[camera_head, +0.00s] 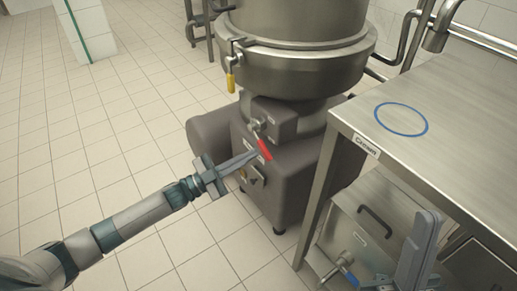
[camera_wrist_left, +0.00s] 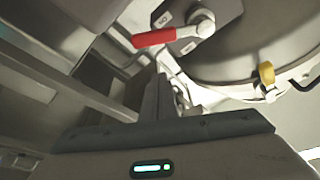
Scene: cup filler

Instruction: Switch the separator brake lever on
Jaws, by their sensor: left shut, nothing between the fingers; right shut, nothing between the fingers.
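The separator (camera_head: 293,60) is a large metal machine on a dark grey base. A lever with a red handle (camera_head: 264,148) sits on the front of its base, and I take it as the brake lever. The handle slants down to the right from its metal pivot. In the left wrist view the red handle (camera_wrist_left: 153,38) points left from its pivot, beside small label plates. My left gripper (camera_head: 256,155) is shut and empty, its tips close to the handle's lower end; contact cannot be told. The left fingers also show in the left wrist view (camera_wrist_left: 160,92). My right gripper (camera_head: 425,222) is shut and empty at the lower right.
A yellow-handled valve (camera_head: 230,82) hangs on the separator's upper left. A steel table (camera_head: 460,120) with a blue ring (camera_head: 401,119) stands right of the machine. A blue-handled tap (camera_head: 346,272) sits below it. The tiled floor (camera_head: 90,150) at left is clear.

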